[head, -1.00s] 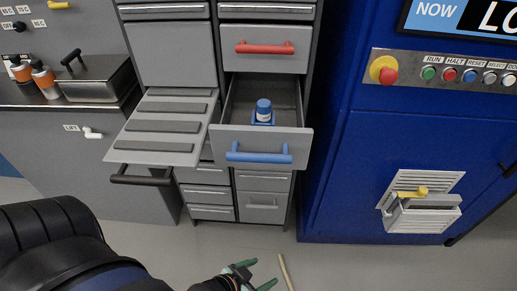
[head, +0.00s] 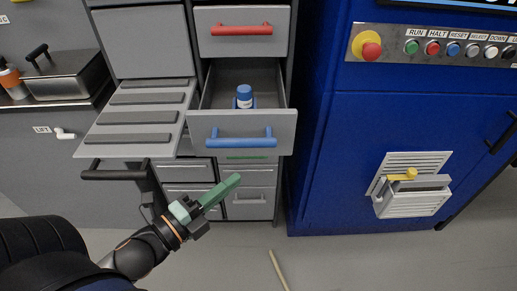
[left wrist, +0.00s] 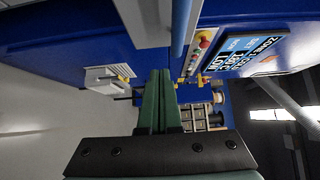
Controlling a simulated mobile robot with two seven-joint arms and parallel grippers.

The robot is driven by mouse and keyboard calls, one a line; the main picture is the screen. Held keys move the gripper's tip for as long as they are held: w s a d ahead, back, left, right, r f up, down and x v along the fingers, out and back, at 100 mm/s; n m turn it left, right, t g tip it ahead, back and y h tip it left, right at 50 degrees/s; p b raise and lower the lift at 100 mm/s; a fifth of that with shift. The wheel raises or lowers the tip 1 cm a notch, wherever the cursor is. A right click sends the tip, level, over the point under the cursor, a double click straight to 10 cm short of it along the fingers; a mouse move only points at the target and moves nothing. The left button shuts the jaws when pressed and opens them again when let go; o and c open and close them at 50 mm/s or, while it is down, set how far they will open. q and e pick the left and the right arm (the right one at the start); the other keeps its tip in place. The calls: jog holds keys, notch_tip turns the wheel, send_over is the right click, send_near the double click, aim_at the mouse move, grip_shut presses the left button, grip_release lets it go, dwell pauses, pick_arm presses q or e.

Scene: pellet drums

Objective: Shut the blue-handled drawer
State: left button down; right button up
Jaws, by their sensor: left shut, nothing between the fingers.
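The drawer with the blue handle (head: 231,143) stands pulled out of the grey cabinet; its front (head: 285,130) is in plain view. A blue-capped bottle (head: 244,97) stands inside it. My left gripper (head: 236,180) is shut and empty, its green fingers pointing up and right, below the drawer front and apart from the handle in the picture. In the left wrist view the shut fingers (left wrist: 158,74) point up the picture, and a blue bar (left wrist: 180,25), seemingly the handle, crosses the top. My right gripper is out of view.
A closed red-handled drawer (head: 241,30) is above. A grey slatted flap (head: 140,115) with a dark handle juts out at left. The blue machine (head: 335,190) stands close at right. A pale stick (head: 279,270) lies on the otherwise clear floor.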

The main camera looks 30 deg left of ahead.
aim_at(259, 152)
pick_arm(q)
jog(key=w+p, duration=0.1)
jog(key=w, duration=1.1)
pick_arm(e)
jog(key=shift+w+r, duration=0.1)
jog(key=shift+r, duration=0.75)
pick_arm(q)
jog(key=shift+p, duration=0.3)
